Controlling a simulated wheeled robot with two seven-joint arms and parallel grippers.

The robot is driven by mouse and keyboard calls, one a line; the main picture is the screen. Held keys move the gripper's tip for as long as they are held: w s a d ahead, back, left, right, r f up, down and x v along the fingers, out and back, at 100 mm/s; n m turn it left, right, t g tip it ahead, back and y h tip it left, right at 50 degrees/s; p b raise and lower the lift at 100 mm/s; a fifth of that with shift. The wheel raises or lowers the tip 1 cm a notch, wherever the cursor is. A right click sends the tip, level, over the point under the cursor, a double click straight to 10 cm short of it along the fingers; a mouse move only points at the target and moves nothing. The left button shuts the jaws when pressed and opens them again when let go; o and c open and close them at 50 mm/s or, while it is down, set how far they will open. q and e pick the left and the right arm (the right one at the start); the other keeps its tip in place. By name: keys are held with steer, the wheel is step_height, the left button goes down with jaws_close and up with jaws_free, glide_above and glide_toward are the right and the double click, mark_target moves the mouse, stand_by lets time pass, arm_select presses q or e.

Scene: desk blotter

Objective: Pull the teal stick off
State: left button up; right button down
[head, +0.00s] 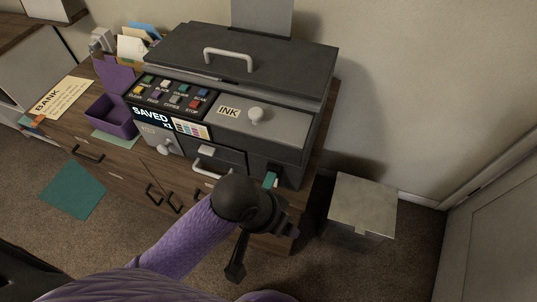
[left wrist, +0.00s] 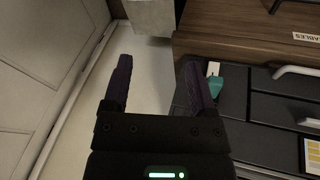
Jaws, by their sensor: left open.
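The teal stick (head: 270,179) juts from the lower right of the front of the dark printer (head: 285,158). In the left wrist view the teal stick (left wrist: 216,86) has a white part at one end. My left gripper (head: 280,215) is in front of the printer's right end, close to the stick. In the left wrist view my left gripper (left wrist: 157,65) is open, with nothing between its two fingers. The stick lies just outside the right finger, which partly overlaps its edge; contact cannot be told. My right gripper is not in view.
A grey bin (head: 360,205) stands on the floor right of the wooden cabinet (head: 130,168). A purple holder (head: 110,115) and a BANK sheet (head: 62,97) are on the cabinet's left. A teal sheet (head: 73,190) lies on the carpet. A silver handle (head: 210,170) projects from the printer's front.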

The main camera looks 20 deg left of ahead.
arm_select(q)
steer(key=w+d+r+g, duration=0.1)
steer(key=w+r, duration=0.1)
steer(key=w, duration=0.1)
steer(key=n+g+y, duration=0.1)
steer(key=n+y, duration=0.2)
steer(key=y, duration=0.1)
glide_toward(268, 182)
step_height(268, 182, down, 8)
steer(key=b, duration=0.4)
steer(key=shift+w+a+f+b, duration=0.1)
steer(key=shift+w+a+b, duration=0.05)
steer(key=shift+b, duration=0.25)
steer(key=shift+f, duration=0.45)
steer(key=shift+c, duration=0.3)
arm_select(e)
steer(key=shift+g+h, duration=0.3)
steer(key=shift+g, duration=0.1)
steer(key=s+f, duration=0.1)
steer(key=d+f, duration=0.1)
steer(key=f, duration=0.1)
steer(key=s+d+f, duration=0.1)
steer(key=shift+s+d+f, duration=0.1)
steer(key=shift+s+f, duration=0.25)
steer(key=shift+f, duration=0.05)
